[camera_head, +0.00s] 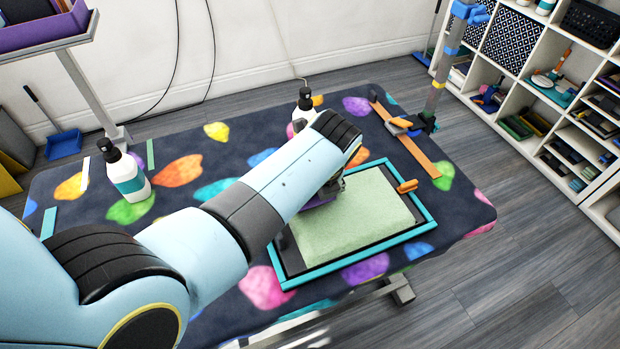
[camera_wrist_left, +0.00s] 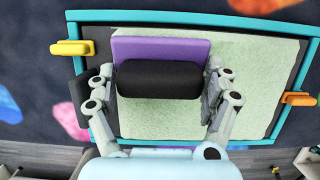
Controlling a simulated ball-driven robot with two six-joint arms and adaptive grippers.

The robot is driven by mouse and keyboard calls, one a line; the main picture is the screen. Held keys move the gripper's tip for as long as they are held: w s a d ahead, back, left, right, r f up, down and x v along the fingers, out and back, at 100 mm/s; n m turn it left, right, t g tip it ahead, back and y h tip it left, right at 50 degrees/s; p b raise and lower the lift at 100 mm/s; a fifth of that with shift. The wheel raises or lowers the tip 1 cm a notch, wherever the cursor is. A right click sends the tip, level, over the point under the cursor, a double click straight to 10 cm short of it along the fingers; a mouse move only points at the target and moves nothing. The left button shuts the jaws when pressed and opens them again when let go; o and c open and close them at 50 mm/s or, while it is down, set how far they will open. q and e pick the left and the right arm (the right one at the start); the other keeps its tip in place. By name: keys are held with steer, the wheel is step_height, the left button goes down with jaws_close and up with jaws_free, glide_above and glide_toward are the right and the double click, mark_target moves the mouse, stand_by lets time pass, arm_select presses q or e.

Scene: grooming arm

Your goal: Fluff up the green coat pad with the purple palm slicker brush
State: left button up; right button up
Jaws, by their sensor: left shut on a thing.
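The green coat pad (camera_head: 350,217) lies in a dark tray with a teal frame (camera_head: 429,218) on the table. It also fills much of the left wrist view (camera_wrist_left: 258,80). The purple palm slicker brush (camera_wrist_left: 160,50) has a black grip and lies over the pad. My left gripper (camera_wrist_left: 160,88) is shut on the brush's black grip, one finger on each side. In the head view my left arm hides most of the brush, with a purple bit (camera_head: 318,203) showing at the pad's far left part. I cannot tell whether its underside touches the pad. My right gripper is not in view.
An orange clip (camera_head: 407,186) sits on the frame's right side, and a yellow clip (camera_wrist_left: 72,48) shows on the opposite side. A white bottle (camera_head: 126,172) stands on the left of the patterned table (camera_head: 225,157), another bottle (camera_head: 304,105) behind my arm. A post (camera_head: 440,75) rises at the back right.

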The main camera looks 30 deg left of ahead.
arm_select(q)
steer(key=shift+w, duration=0.1)
steer(key=shift+w+a+f, duration=0.1)
steer(key=shift+w+a, duration=0.8)
steer(key=shift+a, duration=0.15)
steer(key=w+d+b, duration=0.1)
steer(key=w+d, duration=0.1)
steer(key=w+d+b, duration=0.1)
steer(key=w+d, duration=0.1)
steer(key=shift+w+f+b, duration=0.15)
steer(key=shift+w+b, duration=0.15)
steer(key=shift+r+p, duration=0.2)
steer(key=shift+p, duration=0.3)
steer(key=shift+w+f, duration=0.1)
